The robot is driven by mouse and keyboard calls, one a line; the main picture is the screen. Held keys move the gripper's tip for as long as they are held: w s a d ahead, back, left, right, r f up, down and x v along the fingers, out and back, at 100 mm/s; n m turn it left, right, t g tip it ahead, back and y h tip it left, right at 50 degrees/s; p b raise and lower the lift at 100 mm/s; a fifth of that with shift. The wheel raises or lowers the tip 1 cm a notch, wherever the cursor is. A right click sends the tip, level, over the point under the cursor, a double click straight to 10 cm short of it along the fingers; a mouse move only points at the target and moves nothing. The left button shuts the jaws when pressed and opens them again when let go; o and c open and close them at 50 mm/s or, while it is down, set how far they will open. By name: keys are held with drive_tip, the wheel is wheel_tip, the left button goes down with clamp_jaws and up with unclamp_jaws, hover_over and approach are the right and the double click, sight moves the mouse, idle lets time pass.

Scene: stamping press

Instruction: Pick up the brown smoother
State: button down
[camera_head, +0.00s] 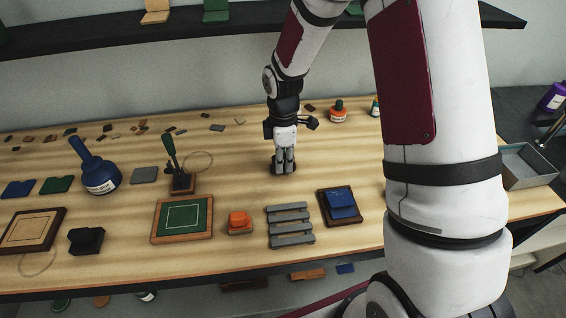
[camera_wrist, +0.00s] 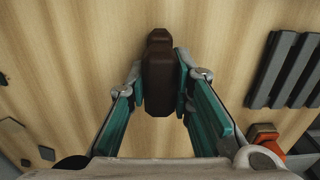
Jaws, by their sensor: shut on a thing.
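The brown smoother (camera_wrist: 160,77) is a dark brown block with a narrower knob at its far end. In the wrist view it stands between the two fingers of my gripper (camera_wrist: 163,88), which is shut on its sides. In the head view my gripper (camera_head: 284,166) points straight down at the middle of the table. Only a dark edge of the smoother shows there, around the fingertips, and the rest is hidden by them. I cannot tell whether the smoother still touches the table.
The wooden table (camera_head: 340,170) is bare around my gripper. A grey slatted rack (camera_head: 290,224), an orange block (camera_head: 239,221) and a green-topped board (camera_head: 183,219) lie in front.

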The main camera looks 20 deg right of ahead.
drive_tip(key=shift+r, duration=0.5)
drive_tip(key=r, duration=0.2)
drive_tip(key=shift+s+d+r, duration=0.25)
drive_tip(key=shift+s+r, duration=0.1)
drive_tip(key=s+d, duration=0.2)
drive_tip(key=s, duration=0.2)
drive_tip(key=s+d+r, duration=0.1)
drive_tip(key=s+d, duration=0.1)
drive_tip(key=s, duration=0.3)
drive_tip(key=s+d, duration=0.2)
drive_tip(key=s, duration=0.2)
drive_tip(key=shift+s+d+r, duration=0.15)
drive_tip(key=shift+s+d, duration=0.15)
drive_tip(key=shift+d, duration=0.1)
drive_tip(key=c, duration=2)
unclamp_jaws()
clamp_jaws()
